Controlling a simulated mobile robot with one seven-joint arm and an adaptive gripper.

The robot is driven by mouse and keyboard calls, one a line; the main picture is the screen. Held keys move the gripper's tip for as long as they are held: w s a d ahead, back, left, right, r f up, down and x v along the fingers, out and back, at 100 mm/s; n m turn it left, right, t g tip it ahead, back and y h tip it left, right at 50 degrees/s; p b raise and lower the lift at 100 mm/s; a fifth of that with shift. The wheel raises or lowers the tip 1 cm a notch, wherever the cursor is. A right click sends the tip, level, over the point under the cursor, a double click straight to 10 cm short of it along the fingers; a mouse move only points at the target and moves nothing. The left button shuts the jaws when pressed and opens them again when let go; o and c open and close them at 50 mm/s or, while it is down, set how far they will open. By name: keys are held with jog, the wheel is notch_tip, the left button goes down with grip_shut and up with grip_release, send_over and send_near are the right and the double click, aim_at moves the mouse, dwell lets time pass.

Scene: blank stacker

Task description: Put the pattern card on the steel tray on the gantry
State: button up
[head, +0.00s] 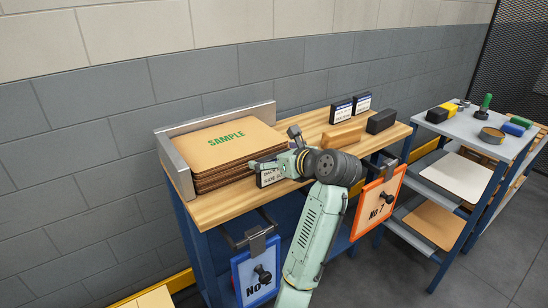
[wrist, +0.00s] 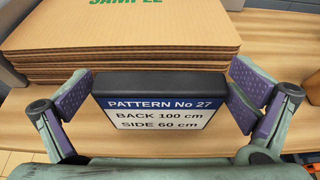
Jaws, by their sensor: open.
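A pattern card (wrist: 158,116) reading "PATTERN No 27, BACK 100 cm, SIDE 60 cm" stands upright on the wooden bench, with a thick black top edge. In the head view the card (head: 268,178) is partly hidden by my gripper (head: 272,168). In the wrist view my gripper (wrist: 160,97) is open, one finger on each side of the card. A gap shows at the left finger; the right finger is close to the card's edge, and contact there is unclear. I cannot make out a gantry with a steel tray for certain in either view.
A cardboard stack marked SAMPLE (head: 226,142) sits right behind the card, inside a metal corner fence (head: 176,163). Two similar cards (head: 341,112), a wooden block (head: 342,137) and a black block (head: 381,121) stand to the right. A grey shelf unit (head: 458,128) holds small tools.

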jog(key=b+v, duration=0.1)
jog(key=v, duration=1.1)
jog(key=shift+b, duration=0.3)
